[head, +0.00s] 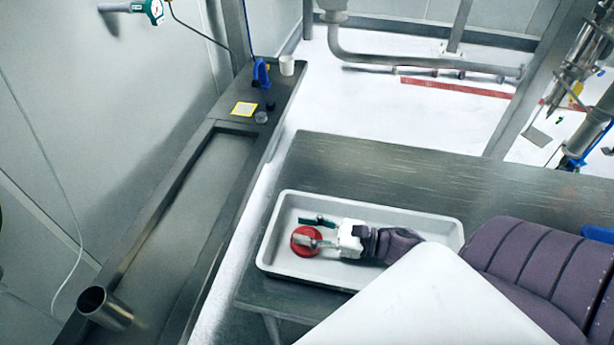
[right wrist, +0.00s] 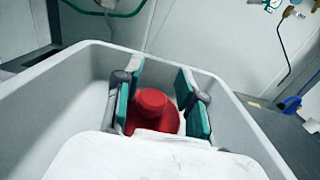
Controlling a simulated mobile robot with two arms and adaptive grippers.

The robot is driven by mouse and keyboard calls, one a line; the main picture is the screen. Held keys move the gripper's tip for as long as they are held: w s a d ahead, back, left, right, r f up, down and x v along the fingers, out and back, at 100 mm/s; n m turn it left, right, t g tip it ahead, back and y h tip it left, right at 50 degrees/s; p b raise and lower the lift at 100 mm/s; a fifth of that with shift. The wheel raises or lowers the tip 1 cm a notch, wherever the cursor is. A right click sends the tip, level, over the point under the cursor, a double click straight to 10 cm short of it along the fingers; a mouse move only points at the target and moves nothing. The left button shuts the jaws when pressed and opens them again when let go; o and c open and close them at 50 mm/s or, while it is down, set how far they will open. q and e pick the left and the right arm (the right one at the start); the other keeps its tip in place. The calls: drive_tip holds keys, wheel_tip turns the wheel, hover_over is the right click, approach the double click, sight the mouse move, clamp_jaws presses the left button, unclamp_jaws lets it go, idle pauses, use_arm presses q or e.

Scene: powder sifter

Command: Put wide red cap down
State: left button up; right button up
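The wide red cap (head: 303,250) is in the light grey tray (head: 285,265), toward its left end. It has a round base with a raised knob in the middle. My right gripper (head: 304,230) reaches into the tray from the right, its fingers apart. One finger shows over the cap, the other to its far side. In the right wrist view the cap (right wrist: 152,103) shows between the spread fingers of the right gripper (right wrist: 160,90), with a gap beside its knob. Part of its base is hidden by my gripper body. My left gripper is not in view.
The tray stands on a dark metal table (head: 400,180). A long dark bench (head: 190,210) at the left holds a metal cup (head: 105,308), a yellow-edged square (head: 244,109), a blue item (head: 261,73) and a white cup (head: 287,65).

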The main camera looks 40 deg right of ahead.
drive_tip(key=shift+o, duration=0.4)
drive_tip(key=shift+r, duration=0.1)
drive_tip(key=shift+r+p, duration=0.25)
drive_tip(key=shift+p, duration=0.1)
drive_tip(key=shift+r+p, duration=0.55)
drive_tip(key=v, duration=0.7)
drive_tip(key=shift+s+d+f+b, duration=0.2)
drive_tip(key=shift+d+f+b, duration=0.05)
drive_tip(key=shift+f+b, duration=0.1)
